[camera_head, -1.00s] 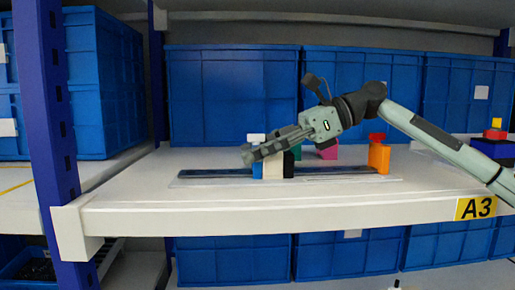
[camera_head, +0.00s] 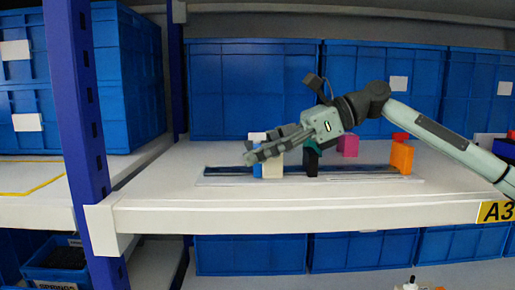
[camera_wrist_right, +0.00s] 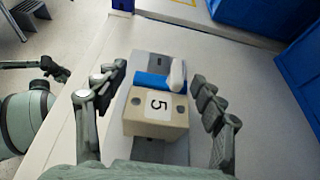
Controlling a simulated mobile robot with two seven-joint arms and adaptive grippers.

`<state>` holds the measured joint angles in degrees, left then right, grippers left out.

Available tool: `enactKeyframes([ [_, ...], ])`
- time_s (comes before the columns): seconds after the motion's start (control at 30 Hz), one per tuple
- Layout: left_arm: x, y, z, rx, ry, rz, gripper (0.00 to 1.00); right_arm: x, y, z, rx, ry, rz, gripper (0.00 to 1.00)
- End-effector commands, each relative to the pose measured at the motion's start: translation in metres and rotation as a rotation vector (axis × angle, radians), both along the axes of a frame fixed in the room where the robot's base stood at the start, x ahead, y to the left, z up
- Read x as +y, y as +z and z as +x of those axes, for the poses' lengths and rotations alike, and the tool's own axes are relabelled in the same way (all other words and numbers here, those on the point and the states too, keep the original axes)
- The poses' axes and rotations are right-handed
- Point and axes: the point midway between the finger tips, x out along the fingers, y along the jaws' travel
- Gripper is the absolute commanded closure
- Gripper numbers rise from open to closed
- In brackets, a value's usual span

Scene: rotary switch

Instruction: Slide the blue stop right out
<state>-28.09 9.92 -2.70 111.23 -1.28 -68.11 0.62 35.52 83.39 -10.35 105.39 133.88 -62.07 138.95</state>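The blue stop (camera_head: 257,169) sits on the dark rail (camera_head: 228,170) toward its left end, beside a beige block (camera_head: 273,168). In the right wrist view the blue stop (camera_wrist_right: 150,84) lies just beyond the beige block (camera_wrist_right: 155,126), which is marked 5. A white rounded piece (camera_wrist_right: 177,76) is at its right end. My right gripper (camera_head: 250,155) reaches over both blocks from the right. In the wrist view its fingers (camera_wrist_right: 157,80) are apart, one on each side of the blocks. Whether they touch is unclear. Part of an arm, probably my left, shows at the wrist view's left edge.
A black block (camera_head: 311,162) stands on the rail, apart from the beige one. An orange block (camera_head: 401,157) stands at the rail's right end. A pink block (camera_head: 348,146) is behind. Blue bins (camera_head: 250,90) line the back. The rail's left end is bare.

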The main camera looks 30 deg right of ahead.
Motion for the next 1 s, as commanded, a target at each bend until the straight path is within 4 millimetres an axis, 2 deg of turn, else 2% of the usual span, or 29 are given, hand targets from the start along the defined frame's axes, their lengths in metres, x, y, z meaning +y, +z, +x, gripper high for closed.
enactKeyframes([
  [0.2, 0.001, 0.0, -0.001, 0.002, 0.001, 0.001, 0.5, -0.002, 0.0, -0.001, 0.002, -0.001, -0.001, 0.31],
  [0.47, 0.001, 0.0, -0.001, 0.001, 0.0, 0.001, 0.5, -0.016, 0.003, -0.009, 0.006, -0.002, -0.004, 0.31],
  [0.73, 0.0, 0.0, 0.0, 0.001, 0.0, 0.001, 0.5, -0.026, 0.013, -0.015, 0.0, -0.002, -0.004, 0.31],
  [1.0, 0.0, 0.0, 0.0, 0.001, 0.0, 0.001, 0.5, -0.045, 0.024, -0.027, -0.004, -0.003, -0.002, 0.31],
])
